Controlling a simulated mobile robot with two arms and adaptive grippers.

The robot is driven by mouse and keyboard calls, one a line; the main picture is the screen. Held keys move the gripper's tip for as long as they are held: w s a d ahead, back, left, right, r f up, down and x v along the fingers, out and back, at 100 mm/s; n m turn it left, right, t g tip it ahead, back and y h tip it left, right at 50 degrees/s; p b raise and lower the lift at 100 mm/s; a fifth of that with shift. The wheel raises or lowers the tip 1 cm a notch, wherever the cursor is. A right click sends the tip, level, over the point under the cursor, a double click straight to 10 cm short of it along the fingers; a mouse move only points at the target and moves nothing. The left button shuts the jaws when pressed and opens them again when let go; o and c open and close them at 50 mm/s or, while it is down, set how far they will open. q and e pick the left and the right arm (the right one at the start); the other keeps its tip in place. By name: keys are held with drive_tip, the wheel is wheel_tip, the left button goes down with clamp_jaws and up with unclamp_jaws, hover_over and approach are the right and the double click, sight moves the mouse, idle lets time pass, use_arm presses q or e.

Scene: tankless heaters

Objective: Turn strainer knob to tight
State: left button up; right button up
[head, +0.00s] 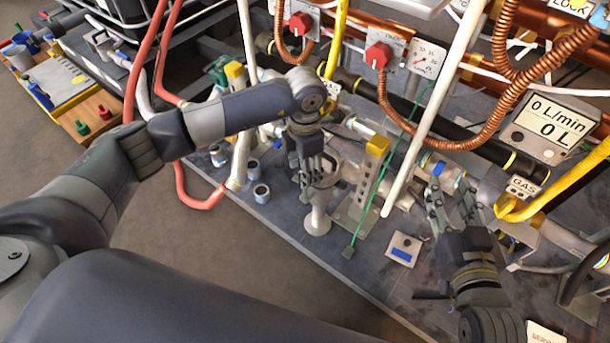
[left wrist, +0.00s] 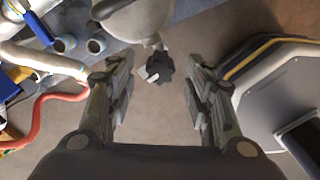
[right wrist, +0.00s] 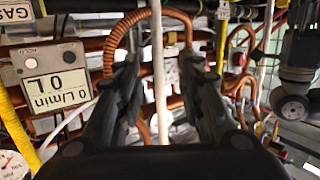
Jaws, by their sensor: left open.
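The dark lobed strainer knob (left wrist: 166,68) shows in the left wrist view, just below a pale grey rounded strainer body (left wrist: 138,18). A lighter grey piece sits on the knob's left side. My left gripper (left wrist: 159,62) is open, with one finger on each side of the knob and a visible gap to both. In the head view my left gripper (head: 314,170) points down over the pale fitting (head: 318,220), and the knob cannot be made out there. My right gripper (head: 451,198) is open and empty near the pipes at the right; its spread fingers also show in the right wrist view (right wrist: 160,62).
A yellow-topped metal bracket (head: 364,180) stands just right of my left gripper. A white pipe (head: 432,110) slants between the arms. Red hoses (head: 163,60) and small grey cups (head: 262,193) lie to the left. The floor (head: 240,270) in front is clear.

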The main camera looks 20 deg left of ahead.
use_arm(q)
drive_tip(key=shift+f, duration=1.4)
use_arm(e)
drive_tip(key=shift+w+a+r+t, duration=0.2)
drive_tip(key=shift+r+t, duration=0.35)
drive_tip(key=shift+r, duration=0.35)
drive_tip(key=shift+w+a+r+t, duration=0.15)
drive_tip(key=shift+r+t, duration=0.4)
drive_tip(key=shift+r, duration=0.3)
use_arm(q)
drive_tip(key=c, duration=1.1)
